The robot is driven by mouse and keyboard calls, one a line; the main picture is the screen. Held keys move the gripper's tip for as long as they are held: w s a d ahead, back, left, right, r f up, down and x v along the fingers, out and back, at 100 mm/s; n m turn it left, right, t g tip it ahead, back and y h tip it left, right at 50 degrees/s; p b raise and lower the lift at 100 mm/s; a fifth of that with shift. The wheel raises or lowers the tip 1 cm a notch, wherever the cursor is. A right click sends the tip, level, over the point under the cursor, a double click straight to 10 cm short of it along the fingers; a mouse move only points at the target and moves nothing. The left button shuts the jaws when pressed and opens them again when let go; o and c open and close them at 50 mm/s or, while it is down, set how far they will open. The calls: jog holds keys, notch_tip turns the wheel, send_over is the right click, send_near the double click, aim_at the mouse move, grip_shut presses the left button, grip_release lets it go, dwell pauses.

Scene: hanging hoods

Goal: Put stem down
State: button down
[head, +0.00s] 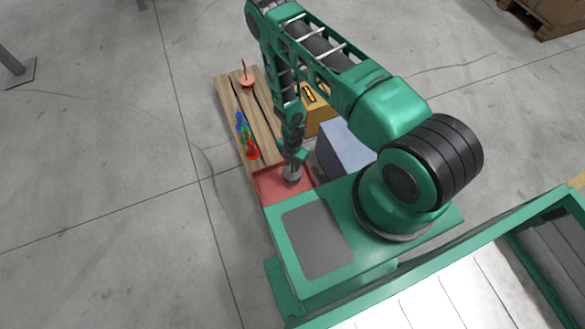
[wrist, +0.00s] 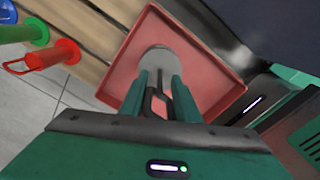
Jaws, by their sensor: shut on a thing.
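My gripper (head: 292,152) is over the red square tray (head: 266,184) at the near end of the wooden planks. In the wrist view, my gripper (wrist: 159,84) is shut on a dark stem (wrist: 156,104) between its green fingers. A round grey hood (wrist: 160,56) shows just past the fingertips, inside the outline of the red tray (wrist: 200,42). The grey hood also shows in the head view (head: 292,174), below the gripper and within the tray. I cannot tell whether its underside touches the tray floor.
A copper hood with an upright stem (head: 246,80) stands on the wooden planks (head: 232,100). A yellow box (head: 322,122) and a grey-blue box (head: 345,147) are right of the planks.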

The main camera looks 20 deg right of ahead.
jog(key=shift+w+d+f, duration=0.2)
jog(key=shift+d+f, duration=0.1)
jog(key=shift+d, duration=0.05)
jog(key=shift+f, duration=1.95)
jog(key=c, duration=1.3)
grip_release()
jog(key=shift+f, duration=0.1)
jog(key=shift+c, duration=0.2)
notch_tip(320, 180, up, 12)
jog(key=shift+r, duration=0.2)
